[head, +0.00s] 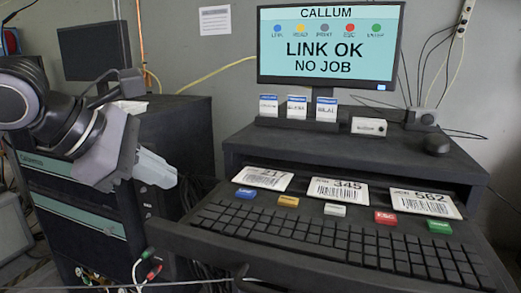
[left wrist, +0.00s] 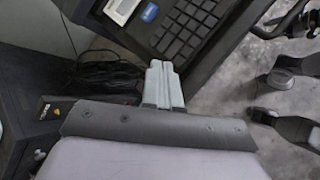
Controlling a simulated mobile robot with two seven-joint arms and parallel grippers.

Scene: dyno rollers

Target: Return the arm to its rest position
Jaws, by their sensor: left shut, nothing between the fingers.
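My left gripper (head: 158,172) comes in from the left in the head view. Its grey fingers are closed together with nothing between them. They are in the air, in front of the dark cabinet and left of the keyboard drawer. In the left wrist view the shut fingers (left wrist: 163,80) point toward the keyboard's corner, apart from it. My right gripper is not identifiable in either view.
A console with a pulled-out keyboard (head: 330,238) has coloured keys and several barcode cards (head: 340,190). The monitor (head: 330,45) reads "LINK OK, NO JOB". A dark cabinet (head: 188,125) stands left. Cables (head: 150,268) hang by the drawer's left corner.

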